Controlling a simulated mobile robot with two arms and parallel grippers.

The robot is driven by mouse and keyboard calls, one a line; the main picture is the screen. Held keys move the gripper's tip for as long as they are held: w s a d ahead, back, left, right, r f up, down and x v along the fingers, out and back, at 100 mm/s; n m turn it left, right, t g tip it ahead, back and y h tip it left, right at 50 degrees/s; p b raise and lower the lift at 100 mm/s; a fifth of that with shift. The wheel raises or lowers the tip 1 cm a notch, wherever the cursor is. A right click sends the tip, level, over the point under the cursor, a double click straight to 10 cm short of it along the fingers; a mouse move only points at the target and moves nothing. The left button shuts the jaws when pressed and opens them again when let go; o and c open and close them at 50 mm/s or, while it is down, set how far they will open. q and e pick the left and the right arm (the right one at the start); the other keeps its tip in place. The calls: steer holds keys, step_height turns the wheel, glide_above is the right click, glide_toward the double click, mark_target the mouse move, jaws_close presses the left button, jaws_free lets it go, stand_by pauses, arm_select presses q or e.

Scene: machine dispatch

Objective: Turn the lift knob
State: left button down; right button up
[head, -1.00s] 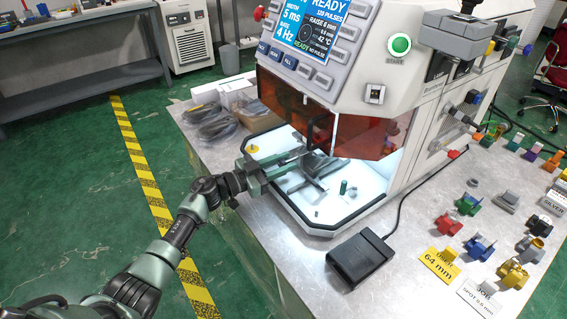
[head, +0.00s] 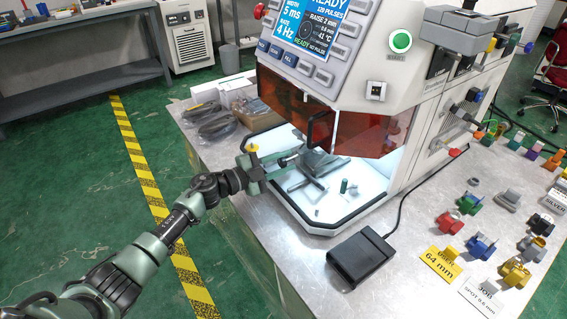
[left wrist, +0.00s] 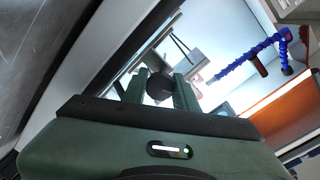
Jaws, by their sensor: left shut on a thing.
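The lift knob (left wrist: 160,87) is a dark round knob between the two green fingers of my left gripper (left wrist: 158,90) in the left wrist view. The fingers are shut on it. In the head view my left gripper (head: 288,162) reaches through the open front of the welding machine (head: 345,80), at the left of its lit chamber. The knob is small and mostly hidden by the fingers there. A grey lift platform (head: 322,161) sits just right of the fingertips. My right gripper is not in view.
A small green cylinder (head: 344,186) stands on the chamber floor. A black foot pedal (head: 361,257) lies on the bench in front. Coloured holders, including a red one (head: 448,223), stand at the right. In the left wrist view a blue jointed hose (left wrist: 250,60) hangs nearby.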

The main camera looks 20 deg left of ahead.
mark_target(280, 165)
arm_select(q)
steer(key=m, duration=0.2)
steer(key=m+b, duration=0.1)
steer(key=m, duration=0.1)
steer(key=shift+f+m+y, duration=0.2)
steer(key=shift+m+y, duration=0.1)
steer(key=shift+s, duration=0.1)
stand_by(0.4)
steer(key=c, duration=1.1)
jaws_free()
steer(key=b+v, duration=0.1)
steer(key=v, duration=0.5)
steer(key=shift+s+a+f, duration=0.1)
steer(key=shift+s+a, duration=0.1)
steer(key=shift+s, duration=0.05)
steer(key=shift+s+a, duration=0.35)
steer(key=shift+s, duration=0.1)
